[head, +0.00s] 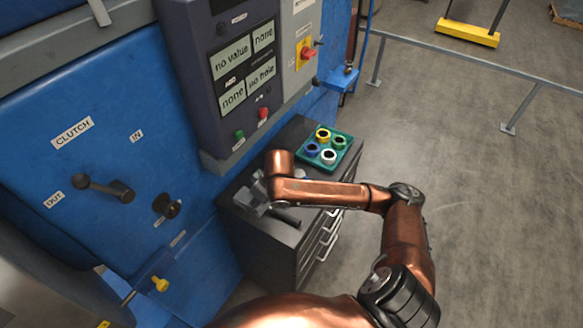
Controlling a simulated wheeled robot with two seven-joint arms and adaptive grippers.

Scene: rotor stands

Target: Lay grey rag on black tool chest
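The black tool chest (293,136) stands against the blue machine, its drawers with pale handles facing right. My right arm reaches over its top from the lower right. An angular grey shape (254,198) shows at the chest's left front part, beside my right wrist. I cannot tell how much of it is my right gripper and how much is the grey rag. My wrist covers part of this spot, and the fingers cannot be made out. My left gripper is not in view.
A green tray (341,159) with several coloured ring-like parts sits on the chest's far end. A dark cylindrical thing (287,218) lies near its front edge. The control panel (240,70) overhangs the chest's left side. Grey floor (470,190) is open to the right, beyond it a railing (455,52).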

